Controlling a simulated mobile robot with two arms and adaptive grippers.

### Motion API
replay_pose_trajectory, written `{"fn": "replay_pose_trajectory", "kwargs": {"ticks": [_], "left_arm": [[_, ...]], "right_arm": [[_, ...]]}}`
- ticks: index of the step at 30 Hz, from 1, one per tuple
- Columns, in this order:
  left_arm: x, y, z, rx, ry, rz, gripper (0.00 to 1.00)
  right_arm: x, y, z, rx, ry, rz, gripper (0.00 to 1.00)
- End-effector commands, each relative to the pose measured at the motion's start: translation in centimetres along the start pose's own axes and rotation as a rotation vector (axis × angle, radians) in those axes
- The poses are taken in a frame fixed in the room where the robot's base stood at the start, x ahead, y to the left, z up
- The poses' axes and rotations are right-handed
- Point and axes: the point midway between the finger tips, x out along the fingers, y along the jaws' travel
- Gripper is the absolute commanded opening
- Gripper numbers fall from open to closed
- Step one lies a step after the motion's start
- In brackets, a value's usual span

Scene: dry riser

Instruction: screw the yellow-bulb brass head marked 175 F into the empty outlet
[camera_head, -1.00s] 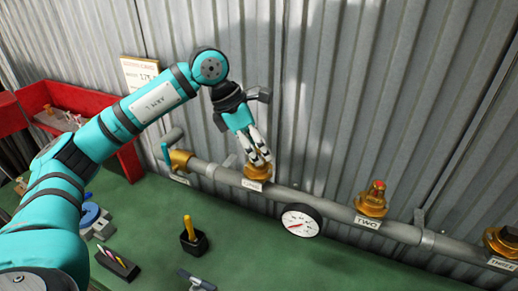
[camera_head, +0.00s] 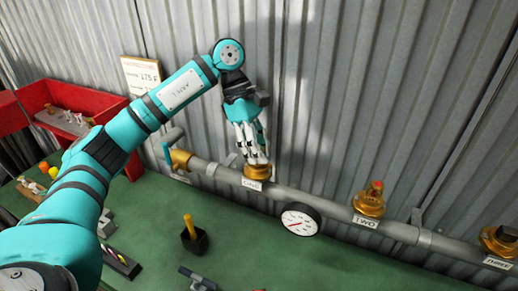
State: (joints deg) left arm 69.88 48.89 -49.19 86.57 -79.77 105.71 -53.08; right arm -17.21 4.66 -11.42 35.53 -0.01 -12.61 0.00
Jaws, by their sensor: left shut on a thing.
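My left gripper (camera_head: 257,158) points down at the outlet labelled ONE on the grey pipe, its fingers shut on a brass head. The fingers hide most of the head, and I cannot see its bulb colour or marking. The brass fitting of outlet ONE (camera_head: 257,172) shows directly below the fingertips. I cannot tell how far the head sits in it. Outlet TWO (camera_head: 369,204) carries a brass head with a red bulb. Outlet THREE (camera_head: 498,240) has a dark top at the right edge. A wall sign (camera_head: 143,74) reads 175 F. My right gripper is not in view.
A round gauge (camera_head: 300,219) hangs on the pipe between ONE and TWO. A black cup (camera_head: 194,240) with a yellow stick stands on the green bench (camera_head: 245,245). A red bin (camera_head: 38,95) with a tray of small parts is at left. Corrugated metal stands close behind the pipe.

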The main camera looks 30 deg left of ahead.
Motion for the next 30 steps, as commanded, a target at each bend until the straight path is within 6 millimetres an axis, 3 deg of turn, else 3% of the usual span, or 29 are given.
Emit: {"fn": "replay_pose_trajectory", "kwargs": {"ticks": [6,17,20,22,30], "left_arm": [[-0.2,0.1,0.1,0.232,0.027,-0.104,0.00],[-0.2,0.0,0.1,0.269,0.032,-0.119,0.00],[-0.1,0.1,0.1,0.353,0.042,-0.159,0.00],[-0.9,-0.1,0.3,0.404,0.050,-0.185,0.00],[-0.7,-0.1,0.3,0.633,0.079,-0.292,0.00]], "right_arm": [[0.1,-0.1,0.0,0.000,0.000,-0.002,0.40],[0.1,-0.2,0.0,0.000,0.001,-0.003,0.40],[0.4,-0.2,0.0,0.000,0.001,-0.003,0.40],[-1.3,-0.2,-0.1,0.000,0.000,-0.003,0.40],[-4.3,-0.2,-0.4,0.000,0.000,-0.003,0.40]]}}
